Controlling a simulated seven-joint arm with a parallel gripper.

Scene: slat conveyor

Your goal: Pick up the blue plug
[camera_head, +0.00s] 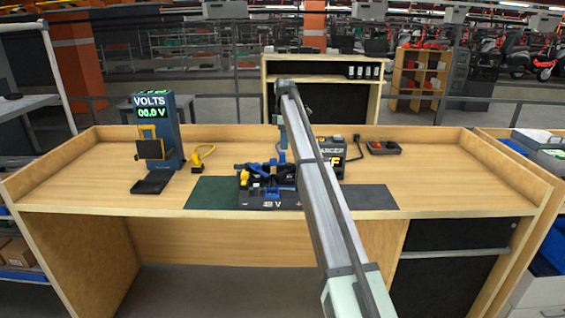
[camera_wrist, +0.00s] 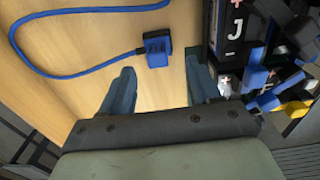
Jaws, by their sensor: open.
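The blue plug (camera_wrist: 158,50) lies on the wooden table in the wrist view, with a blue cable (camera_wrist: 75,16) running from it to the left in a loop. My gripper (camera_wrist: 165,76) is open and empty. Its two blue-grey fingers point toward the plug, which is a little beyond the fingertips and between their lines. In the head view my gripper (camera_head: 282,157) is behind the dark battery unit, partly hidden by my arm. I cannot make out the blue plug there.
Right of the plug stands a battery unit (camera_wrist: 222,30) with blue and yellow connectors. In the head view a yellow plug (camera_head: 198,167), a voltmeter stand (camera_head: 170,135), a charger (camera_head: 333,150) and a small black tray (camera_head: 384,148) are on the table. The table's right side is clear.

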